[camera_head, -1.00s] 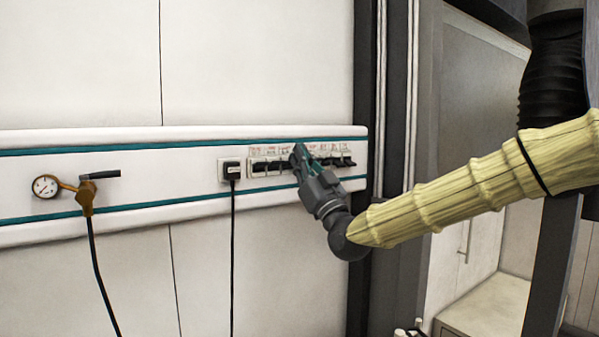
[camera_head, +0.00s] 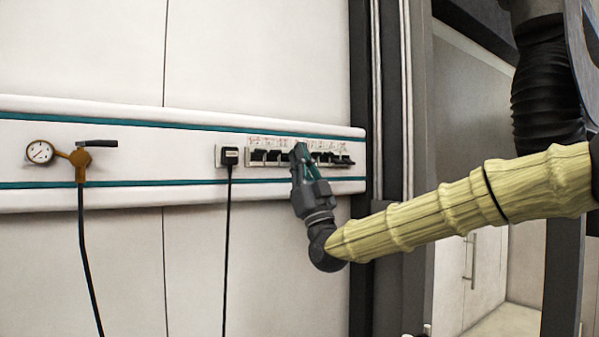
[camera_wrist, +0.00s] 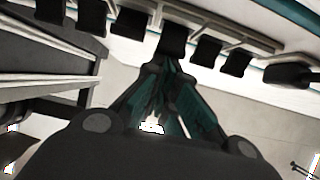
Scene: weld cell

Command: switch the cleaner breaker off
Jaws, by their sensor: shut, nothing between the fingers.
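A row of black breaker switches (camera_head: 272,156) sits in a white panel with small printed labels on the wall rail. The labels are too small to read, so I cannot tell which one is the cleaner breaker. My gripper (camera_head: 299,150) is shut and empty, its teal fingers in front of the middle of the row and hiding part of it. In the wrist view the closed fingertips (camera_wrist: 168,62) are just at one black switch (camera_wrist: 173,42), with other switches on both sides. I cannot tell whether they touch.
A black plug with a cord (camera_head: 230,157) is in a socket left of the breakers. A pressure gauge (camera_head: 40,152) and a brass valve with a black lever (camera_head: 81,158) are farther left on the rail (camera_head: 150,145). A dark upright post stands right of the rail.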

